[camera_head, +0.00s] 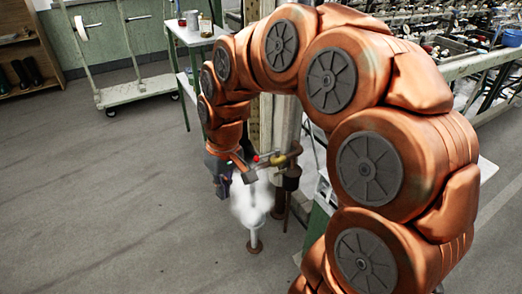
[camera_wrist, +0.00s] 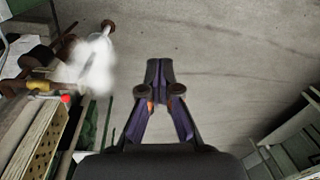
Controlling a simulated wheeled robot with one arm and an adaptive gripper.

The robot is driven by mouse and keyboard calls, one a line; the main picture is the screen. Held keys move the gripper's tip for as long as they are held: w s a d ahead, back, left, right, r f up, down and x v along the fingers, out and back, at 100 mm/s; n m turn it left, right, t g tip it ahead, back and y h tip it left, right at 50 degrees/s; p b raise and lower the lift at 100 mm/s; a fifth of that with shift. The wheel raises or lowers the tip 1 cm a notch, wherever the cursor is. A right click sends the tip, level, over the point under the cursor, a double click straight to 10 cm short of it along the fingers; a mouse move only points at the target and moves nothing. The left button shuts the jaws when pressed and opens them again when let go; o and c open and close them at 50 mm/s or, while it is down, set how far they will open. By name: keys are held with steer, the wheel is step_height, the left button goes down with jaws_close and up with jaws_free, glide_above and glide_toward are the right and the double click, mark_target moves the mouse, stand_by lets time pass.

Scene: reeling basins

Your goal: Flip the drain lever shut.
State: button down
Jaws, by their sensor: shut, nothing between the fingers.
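A brass valve (camera_head: 282,158) sits on a pipe beside the upright post, with a small red tip (camera_head: 256,158) on its left that looks like the drain lever's end. In the wrist view the red tip (camera_wrist: 66,99) and the brass body (camera_wrist: 40,86) show at the left. White steam (camera_head: 251,203) hangs below the valve; it also shows in the wrist view (camera_wrist: 94,66). My gripper (camera_head: 222,188) is shut and empty, to the left of the valve and apart from it. In the wrist view its fingertips (camera_wrist: 160,72) point at bare floor. Part of the lever is hard to make out.
A floor pipe (camera_head: 255,243) stands under the steam. A green-edged table (camera_head: 196,35) stands behind my arm, and a white wheeled rack (camera_head: 135,92) is at the back left. Reeling machinery (camera_head: 470,50) fills the upper right. The grey floor at left is clear.

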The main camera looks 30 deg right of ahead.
steer(key=w+d+t, duration=0.2)
steer(key=w+d, duration=0.3)
steer(key=w, duration=0.6)
steer(key=m+t+h, duration=0.2)
steer(key=m, duration=0.1)
glide_above(267, 155)
steer(key=w+a, duration=0.1)
steer(key=w, duration=0.1)
step_height(267, 155, down, 7)
steer(key=shift+w+a, duration=0.15)
steer(key=shift+f, duration=0.25)
step_height(267, 155, down, 10)
steer(key=shift+s, duration=0.25)
